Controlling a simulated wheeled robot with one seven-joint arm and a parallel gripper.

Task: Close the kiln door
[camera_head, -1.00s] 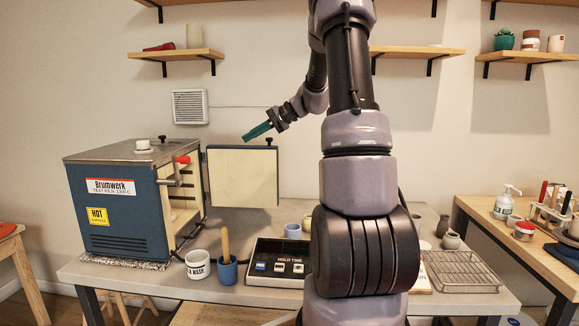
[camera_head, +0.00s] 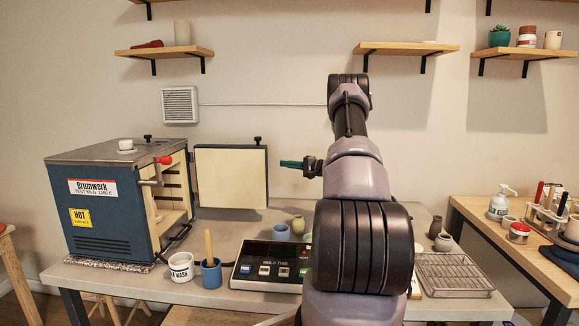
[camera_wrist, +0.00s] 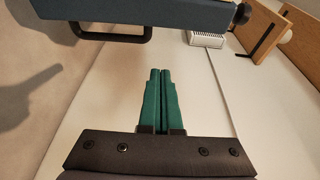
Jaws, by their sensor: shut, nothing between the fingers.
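The blue kiln (camera_head: 110,215) stands at the left end of the grey table, its front opening facing right. Its door (camera_head: 231,178) is swung wide open, cream inner face showing, with a black knob on top. My gripper (camera_head: 284,164) is to the right of the door's free edge, apart from it, fingers pointing left. In the wrist view the green fingers (camera_wrist: 158,85) are together and empty. Above them a dark blue panel, likely the door (camera_wrist: 130,12), shows with a black bar handle (camera_wrist: 112,34).
A white mug (camera_head: 181,267), a blue cup with a wooden stick (camera_head: 211,274) and a control box (camera_head: 272,266) stand along the table front. Small pots (camera_head: 281,232) stand behind the box. A wire rack (camera_head: 453,274) lies at right.

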